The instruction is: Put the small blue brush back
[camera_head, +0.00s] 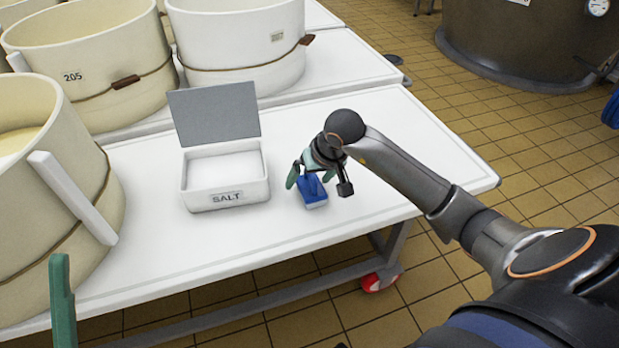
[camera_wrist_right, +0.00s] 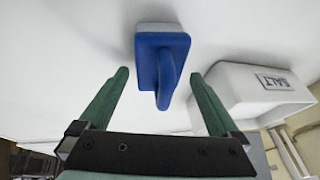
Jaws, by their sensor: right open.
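The small blue brush (camera_head: 313,194) lies on the white table, to the right of the salt box, with pale bristles or a pale base at one end. In the right wrist view the blue brush (camera_wrist_right: 165,52) shows its raised handle between the two green fingers. My right gripper (camera_head: 310,180) is open just over the brush, one finger on each side of the handle. The fingers look apart from it in the right wrist view. Of my left gripper (camera_head: 62,300), only one green finger shows at the lower left, so its opening is hidden.
A white salt box (camera_head: 226,196) with its grey lid raised stands left of the brush. Large cream vats (camera_head: 95,62) crowd the left and back.

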